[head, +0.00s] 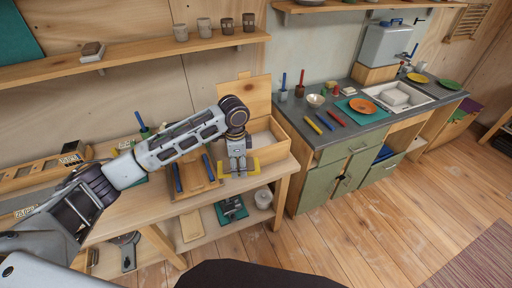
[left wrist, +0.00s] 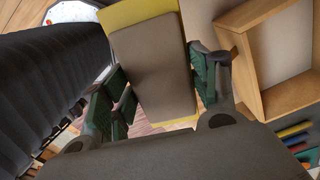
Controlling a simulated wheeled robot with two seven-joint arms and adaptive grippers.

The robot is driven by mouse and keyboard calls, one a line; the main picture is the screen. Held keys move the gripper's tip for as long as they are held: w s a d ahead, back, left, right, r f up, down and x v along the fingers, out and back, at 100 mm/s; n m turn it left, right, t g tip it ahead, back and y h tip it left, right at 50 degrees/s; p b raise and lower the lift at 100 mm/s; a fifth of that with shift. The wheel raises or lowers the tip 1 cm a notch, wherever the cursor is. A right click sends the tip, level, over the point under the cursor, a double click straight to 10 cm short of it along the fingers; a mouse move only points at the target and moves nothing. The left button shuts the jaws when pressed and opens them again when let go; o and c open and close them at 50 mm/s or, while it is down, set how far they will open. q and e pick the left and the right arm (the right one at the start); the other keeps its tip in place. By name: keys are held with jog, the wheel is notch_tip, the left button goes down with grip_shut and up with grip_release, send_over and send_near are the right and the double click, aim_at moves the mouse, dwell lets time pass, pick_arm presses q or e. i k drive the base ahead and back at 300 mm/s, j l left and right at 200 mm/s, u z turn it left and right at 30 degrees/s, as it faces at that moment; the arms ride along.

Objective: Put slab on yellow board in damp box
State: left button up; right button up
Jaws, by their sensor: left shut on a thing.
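My left gripper (head: 238,164) is shut on the yellow board (head: 254,172), above the front edge of the wooden workbench. In the left wrist view, a flat grey-brown slab (left wrist: 152,55) lies on the yellow board (left wrist: 122,14), between the green-padded fingers of the gripper (left wrist: 162,82). In the head view the gripper mostly hides the slab. The damp box looks to be the wooden box (head: 283,140) just behind the gripper, its lid (head: 245,98) raised. Its open inside also shows at the right of the left wrist view, where the box (left wrist: 247,70) looks empty. My right gripper is out of view.
A wooden tray (head: 190,185) with blue-handled tools lies left of the gripper on the workbench (head: 130,212). A shelf (head: 130,60) with cups runs above. The floor in front is clear.

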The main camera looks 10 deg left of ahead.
aim_at(256, 146)
jog(key=i, duration=1)
